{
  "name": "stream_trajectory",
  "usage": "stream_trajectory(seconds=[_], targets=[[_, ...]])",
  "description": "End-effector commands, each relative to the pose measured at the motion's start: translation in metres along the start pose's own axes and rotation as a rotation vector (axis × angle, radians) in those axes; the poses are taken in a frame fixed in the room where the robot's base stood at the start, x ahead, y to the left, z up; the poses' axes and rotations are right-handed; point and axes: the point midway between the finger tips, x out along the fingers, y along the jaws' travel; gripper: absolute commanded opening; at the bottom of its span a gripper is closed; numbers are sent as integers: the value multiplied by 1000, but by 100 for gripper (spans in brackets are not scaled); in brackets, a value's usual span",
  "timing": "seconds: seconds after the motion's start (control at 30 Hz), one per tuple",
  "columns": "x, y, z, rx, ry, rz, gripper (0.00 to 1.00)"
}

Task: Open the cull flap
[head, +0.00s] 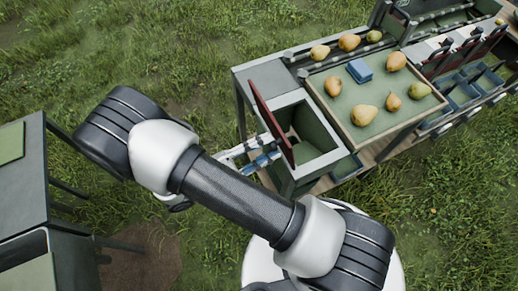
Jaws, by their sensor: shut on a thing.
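The cull flap (272,122) is a dark red panel. It stands raised on edge at the left side of a pale-rimmed bin (318,160), whose open green-lined inside shows. My gripper (268,158) is at the flap's lower left side, close against its near end. It is shut on the flap; the exact grip point is small and partly hidden by my arm.
A tray (385,137) with several pears and a blue block (360,70) adjoins the bin on the right. More pears lie on a rail behind it. Blue bins and dark red panels stand at far right. A dark table (22,195) is at left. Grass lies between.

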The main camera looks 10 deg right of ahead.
Motion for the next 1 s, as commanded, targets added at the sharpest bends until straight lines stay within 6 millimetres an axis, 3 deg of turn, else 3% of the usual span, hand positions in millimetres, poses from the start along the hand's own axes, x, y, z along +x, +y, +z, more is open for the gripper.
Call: stream_trajectory(seconds=[0.43, 0.47, 0.73, 1.0], targets=[[1, 1, 1, -1, -10, 10, 0], [1, 1, 1, -2, -10, 10, 28], [1, 0, 0, -2, -9, 7, 46], [1, 0, 0, -2, -8, 6, 48]])
